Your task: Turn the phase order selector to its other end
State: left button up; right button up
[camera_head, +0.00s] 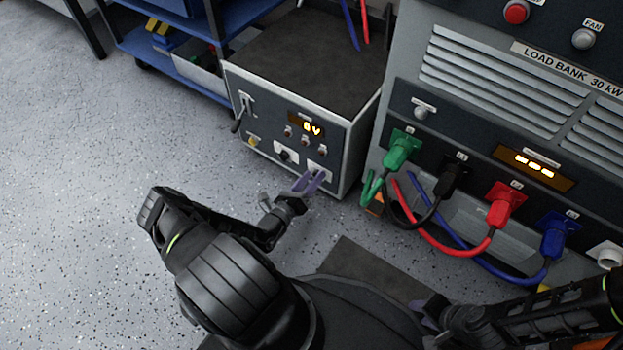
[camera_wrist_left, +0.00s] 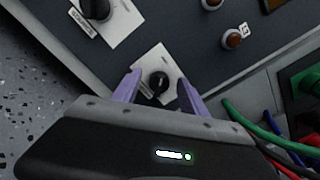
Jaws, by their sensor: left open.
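A black rotary knob (camera_wrist_left: 158,83) on a white plate sits low on the dark front panel of the grey box; its label is not readable, so I cannot confirm it is the phase order selector. My left gripper (camera_head: 311,179) is at the box's lower right corner. In the left wrist view its purple fingers (camera_wrist_left: 160,78) are open, one on each side of this knob, with gaps visible. A second black knob (camera_wrist_left: 95,8) on a labelled plate is to the upper left; it also shows in the head view (camera_head: 286,156). My right gripper (camera_head: 432,310) is low at the right, its jaws unclear.
The grey box (camera_head: 352,150) has a lit display (camera_head: 311,128) and a lever at its left. The load bank (camera_head: 470,100) stands close on the right, with green, black, red and blue plugged cables hanging low. A blue cart (camera_head: 185,60) stands behind. Floor at left is clear.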

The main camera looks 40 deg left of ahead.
pick_arm(q)
grip_shut()
dwell(0.4)
jog(key=shift+r+m, duration=0.1)
jog(key=shift+m, duration=0.2)
jog(key=m+p, duration=0.2)
jog(key=m, duration=0.3)
jog(key=m+p, duration=0.2)
jog(key=m, duration=0.3)
jog(key=d+m+p, duration=0.1)
jog(key=m+p, duration=0.2)
jog(key=m, duration=0.2)
dwell(0.4)
jog(key=shift+m, duration=0.3)
grip_release()
